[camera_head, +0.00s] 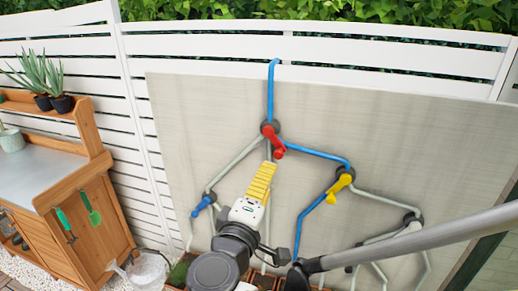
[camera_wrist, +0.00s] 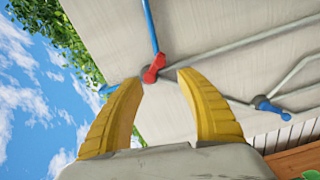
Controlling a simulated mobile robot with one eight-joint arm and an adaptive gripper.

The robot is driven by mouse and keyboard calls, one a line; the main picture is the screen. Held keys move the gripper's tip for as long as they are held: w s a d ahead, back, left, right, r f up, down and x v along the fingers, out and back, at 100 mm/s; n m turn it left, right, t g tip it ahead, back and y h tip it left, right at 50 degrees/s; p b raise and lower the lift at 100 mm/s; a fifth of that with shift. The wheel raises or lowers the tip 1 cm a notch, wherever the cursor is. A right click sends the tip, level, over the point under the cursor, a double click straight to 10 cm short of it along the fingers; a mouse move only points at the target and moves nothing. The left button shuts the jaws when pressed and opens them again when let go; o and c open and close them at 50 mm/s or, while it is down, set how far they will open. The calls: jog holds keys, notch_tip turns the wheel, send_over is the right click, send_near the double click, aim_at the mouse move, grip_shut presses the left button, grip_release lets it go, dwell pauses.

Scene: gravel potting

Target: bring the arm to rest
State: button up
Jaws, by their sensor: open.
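My gripper (camera_head: 265,172) has yellow ribbed fingers and points up in front of the grey panel (camera_head: 205,115), just below the red valve handle in the head view. In the wrist view my gripper (camera_wrist: 160,77) is open, with nothing between its fingers. The red valve handle (camera_wrist: 153,68) shows beyond the gap between the fingertips, apart from them. It also shows in the head view (camera_head: 273,139), tilted on its round joint. My arm below the gripper hides the lower middle of the panel.
A yellow valve (camera_head: 341,187) is right of my gripper and a blue valve (camera_head: 203,205) is left. Blue and grey pipes cross the panel. A wooden potting bench (camera_head: 95,225) stands at left, with a clear bucket (camera_head: 148,270) beside it. A white fence (camera_head: 400,55) runs behind.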

jog(key=s+d+f+m+g+b, duration=0.2)
jog(key=d+f+m+g, duration=0.15)
jog(key=d+f, duration=0.3)
jog(key=s+d+f+m+g+b, duration=0.2)
jog(key=d+f+g, duration=0.25)
jog(key=d, duration=0.35)
jog(key=s+f+m+g+y+b, duration=0.1)
jog(key=s+f+m+y+b, duration=0.1)
jog(key=s+f+m+y, duration=0.4)
jog(key=s+f, duration=0.1)
jog(key=s, duration=0.2)
jog(key=shift+s+d+f+g+b, duration=0.25)
jog(key=shift+d+g+b, duration=0.1)
jog(key=shift+g+b, duration=0.05)
jog(key=shift+m, duration=0.25)
